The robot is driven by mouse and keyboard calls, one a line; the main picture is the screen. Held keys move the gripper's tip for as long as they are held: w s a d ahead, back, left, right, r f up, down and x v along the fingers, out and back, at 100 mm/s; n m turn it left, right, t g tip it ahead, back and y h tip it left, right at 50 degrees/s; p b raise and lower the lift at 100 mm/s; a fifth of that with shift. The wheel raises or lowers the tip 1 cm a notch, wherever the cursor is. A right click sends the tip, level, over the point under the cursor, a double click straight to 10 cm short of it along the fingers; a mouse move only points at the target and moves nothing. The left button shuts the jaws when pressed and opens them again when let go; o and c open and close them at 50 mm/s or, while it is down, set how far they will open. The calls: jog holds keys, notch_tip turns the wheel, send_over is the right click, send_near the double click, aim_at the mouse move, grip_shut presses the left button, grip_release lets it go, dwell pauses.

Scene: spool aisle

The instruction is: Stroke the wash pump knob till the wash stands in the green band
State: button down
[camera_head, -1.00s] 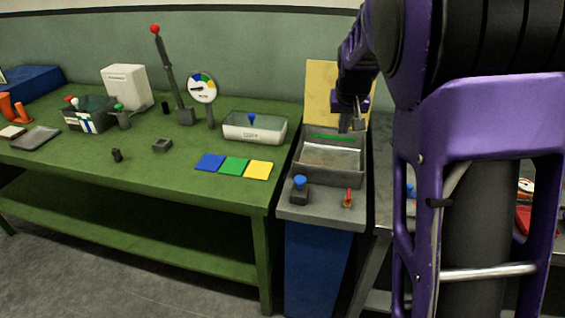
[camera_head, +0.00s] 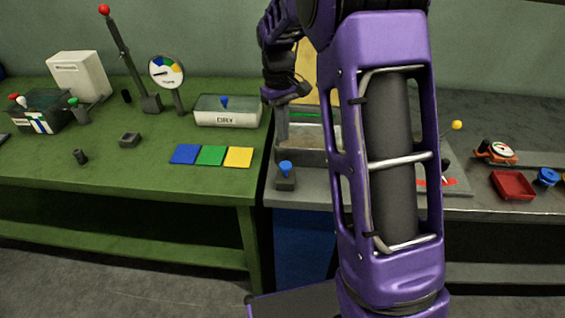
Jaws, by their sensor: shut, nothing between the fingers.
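The grey wash trough (camera_head: 308,157) stands right of the green table and is partly hidden by my arm. A green strip (camera_head: 306,115) shows on its back wall; the liquid level cannot be made out. A blue knob (camera_head: 285,167) on a dark block stands on the ledge in front of the trough, apparently the wash pump knob. My gripper (camera_head: 283,138) points down at the trough's left side, behind and above the blue knob and apart from it. It is shut and empty.
The green table (camera_head: 130,175) holds a white DRY tray (camera_head: 228,120), blue, green and yellow squares, a dial gauge (camera_head: 166,72) and a red-topped lever (camera_head: 125,55).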

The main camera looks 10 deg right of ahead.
aim_at(284, 163)
jog(key=shift+f, duration=0.1)
jog(key=f+b, duration=0.6)
jog(key=f, duration=0.1)
jog(key=shift+s, duration=0.3)
jog(key=shift+r, duration=0.1)
jog(key=shift+d, duration=0.1)
jog(key=shift+f+b, duration=0.75)
jog(key=shift+f, duration=0.65)
jog(key=w+p, duration=0.1)
jog(key=w+r+p, duration=0.1)
jog(key=shift+a+r+p, duration=0.15)
jog(key=shift+a+p, duration=0.2)
jog(key=shift+a, duration=0.05)
jog(key=shift+w+a, duration=0.15)
jog(key=shift+w, duration=0.25)
